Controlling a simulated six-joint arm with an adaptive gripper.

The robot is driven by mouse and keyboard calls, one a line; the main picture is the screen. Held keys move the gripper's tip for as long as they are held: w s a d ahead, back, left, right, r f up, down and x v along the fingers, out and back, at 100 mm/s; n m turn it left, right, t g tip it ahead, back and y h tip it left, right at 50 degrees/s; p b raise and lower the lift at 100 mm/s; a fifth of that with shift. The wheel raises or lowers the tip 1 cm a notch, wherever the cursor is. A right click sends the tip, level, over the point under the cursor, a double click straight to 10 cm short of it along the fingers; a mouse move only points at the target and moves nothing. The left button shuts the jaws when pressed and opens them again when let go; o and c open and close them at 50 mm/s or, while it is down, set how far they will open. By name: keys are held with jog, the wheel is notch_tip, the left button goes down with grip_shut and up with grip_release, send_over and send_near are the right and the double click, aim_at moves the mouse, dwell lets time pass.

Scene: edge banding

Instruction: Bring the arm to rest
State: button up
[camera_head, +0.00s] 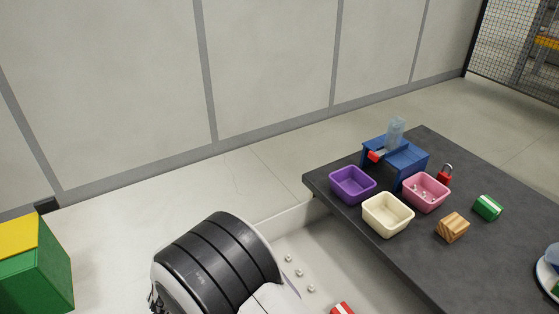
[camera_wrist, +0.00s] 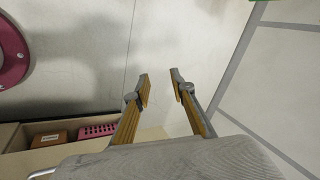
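My gripper (camera_wrist: 160,91) shows in the wrist view with its two fingers apart and nothing between them. Pale floor or wall surface lies beyond the fingertips. In the head view, a black and white rounded part of my own body fills the lower middle, and my gripper is not visible there.
A dark table (camera_head: 400,258) stands at the right, holding a purple bin (camera_head: 352,184), a cream bin (camera_head: 388,214), a pink bin (camera_head: 426,191), a blue stand (camera_head: 404,158), a wooden block (camera_head: 452,227) and a green block (camera_head: 487,207). A green and yellow box (camera_head: 38,268) stands lower left.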

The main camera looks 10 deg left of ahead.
jog(key=d+r+n+g, duration=0.2)
jog(key=d+r+n, duration=0.2)
jog(key=d+r, duration=0.5)
jog(key=s+d+r+t+h, duration=0.1)
jog(key=s+d+r, duration=0.1)
jog(key=d+r, duration=0.6)
jog(key=s+d+r+t+h, duration=0.2)
jog(key=d+r, duration=0.7)
jog(key=d, duration=1.4)
jog(key=s+d+r+t+h, duration=0.1)
jog(key=s+d+r, duration=0.3)
jog(key=d, duration=1.2)
notch_tip(320, 180, up, 5)
jog(key=shift+f+h, duration=0.15)
jog(key=shift+h, duration=0.25)
